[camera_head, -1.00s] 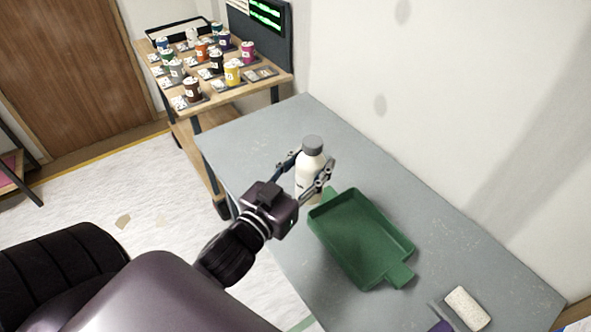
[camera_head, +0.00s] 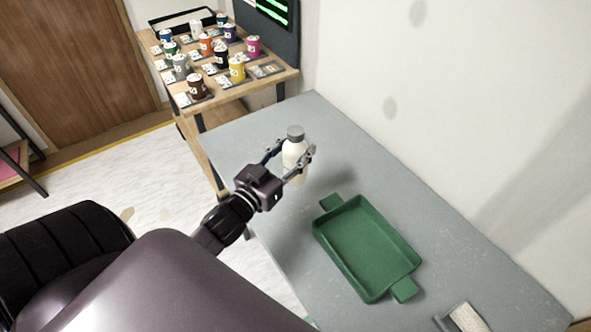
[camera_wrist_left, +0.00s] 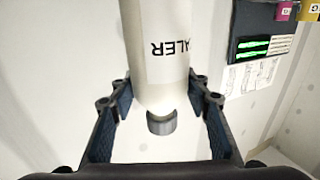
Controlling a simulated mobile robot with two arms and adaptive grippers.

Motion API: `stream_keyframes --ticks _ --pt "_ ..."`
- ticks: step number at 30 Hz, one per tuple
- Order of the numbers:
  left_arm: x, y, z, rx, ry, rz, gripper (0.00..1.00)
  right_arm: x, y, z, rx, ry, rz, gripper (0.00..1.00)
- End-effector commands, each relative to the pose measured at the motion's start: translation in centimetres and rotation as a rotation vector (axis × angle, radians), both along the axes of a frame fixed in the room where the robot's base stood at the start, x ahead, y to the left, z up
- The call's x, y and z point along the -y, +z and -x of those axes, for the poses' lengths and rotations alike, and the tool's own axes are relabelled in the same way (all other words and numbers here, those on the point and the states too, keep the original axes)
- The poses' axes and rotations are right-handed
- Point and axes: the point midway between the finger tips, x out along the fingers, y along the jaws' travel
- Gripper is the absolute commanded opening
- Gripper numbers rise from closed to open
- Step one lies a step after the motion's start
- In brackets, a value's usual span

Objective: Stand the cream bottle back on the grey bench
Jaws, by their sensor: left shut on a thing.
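The cream bottle (camera_head: 294,158) with a grey cap looks upright in the head view, over the far left part of the grey bench (camera_head: 445,240). My left gripper (camera_head: 291,152) is shut on it, with one finger on each side of its body. A soft shadow lies on the bench to the bottle's right; I cannot tell whether its base touches the bench. In the left wrist view the bottle (camera_wrist_left: 160,85) sits between the fingers, its cap lowest in the picture and its label letters "ALER" inverted. My right gripper is not in view.
A green tray (camera_head: 320,232) with two end handles lies on the bench, nearer than the bottle. A pale block (camera_head: 467,318) is at the near edge of view. A wooden trolley (camera_head: 285,80) with several coloured cups stands behind. The bench around the bottle is clear.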

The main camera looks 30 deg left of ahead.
Motion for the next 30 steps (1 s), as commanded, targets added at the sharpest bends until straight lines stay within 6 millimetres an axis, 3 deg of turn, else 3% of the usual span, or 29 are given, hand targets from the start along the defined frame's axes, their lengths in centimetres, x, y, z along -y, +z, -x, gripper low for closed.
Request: stream_keyframes --ticks 3,10,15,29,30 --pt "0.0 -2.4 -0.1 0.003 0.002 0.003 0.0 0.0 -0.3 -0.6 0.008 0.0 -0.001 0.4" --pt "0.0 -4.5 -0.1 0.004 0.001 0.001 0.0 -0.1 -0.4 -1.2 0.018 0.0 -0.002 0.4" --pt "-0.1 -7.0 -0.1 0.003 0.002 0.002 0.0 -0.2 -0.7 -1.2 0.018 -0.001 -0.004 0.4" --pt "0.0 -8.0 -0.1 0.005 -0.001 -0.001 0.0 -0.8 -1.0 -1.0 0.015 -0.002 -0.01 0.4" --pt "0.0 -8.1 0.0 0.003 0.0 -0.001 0.45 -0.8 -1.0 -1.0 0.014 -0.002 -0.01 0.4"
